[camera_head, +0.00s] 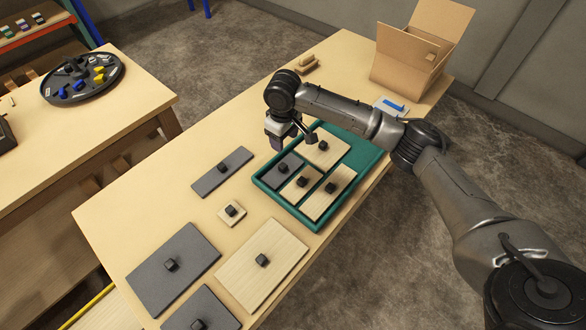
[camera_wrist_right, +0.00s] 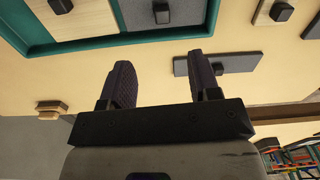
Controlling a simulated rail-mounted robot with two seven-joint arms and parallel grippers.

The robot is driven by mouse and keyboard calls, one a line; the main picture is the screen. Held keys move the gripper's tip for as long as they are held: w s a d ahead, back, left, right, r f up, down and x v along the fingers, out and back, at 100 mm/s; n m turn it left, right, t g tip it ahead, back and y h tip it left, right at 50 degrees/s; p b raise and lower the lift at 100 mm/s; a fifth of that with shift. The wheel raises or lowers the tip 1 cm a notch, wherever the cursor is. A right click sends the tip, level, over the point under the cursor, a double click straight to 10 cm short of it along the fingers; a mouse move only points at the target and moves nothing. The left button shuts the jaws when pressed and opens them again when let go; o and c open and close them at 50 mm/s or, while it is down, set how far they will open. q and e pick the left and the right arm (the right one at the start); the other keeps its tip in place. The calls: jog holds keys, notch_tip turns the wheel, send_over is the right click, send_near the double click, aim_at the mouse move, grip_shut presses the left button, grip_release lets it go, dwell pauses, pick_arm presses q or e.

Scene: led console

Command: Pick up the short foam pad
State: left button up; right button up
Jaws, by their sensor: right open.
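A short dark grey foam pad (camera_head: 278,171) with a black knob lies in the left part of the green tray (camera_head: 314,224). It also shows at the top of the right wrist view (camera_wrist_right: 190,16). A longer, narrow grey pad (camera_head: 210,180) lies on the table left of the tray; the right wrist view shows it (camera_wrist_right: 240,63) beyond the fingers. My right gripper (camera_head: 276,140) hangs above the table at the tray's far left edge. Its two fingers (camera_wrist_right: 160,82) are apart with nothing between them. My left gripper is not in view.
Wooden pads with knobs (camera_head: 326,152) share the tray. A small wooden pad (camera_head: 226,216), a large wooden pad (camera_head: 274,249) and large grey pads (camera_head: 190,252) lie nearer. An open cardboard box (camera_head: 400,62) stands at the far end. A round black tray (camera_head: 62,100) sits on the left table.

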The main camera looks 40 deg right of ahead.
jog(key=b, duration=0.2)
send_over(285, 167)
jog(key=shift+m, duration=0.4)
notch_tip(285, 167, down, 8)
jog(key=shift+f, duration=0.25)
jog(key=shift+f+b, duration=0.95)
jog(key=shift+f, duration=1.75)
jog(key=shift+c, duration=0.4)
jog(key=c, duration=0.9)
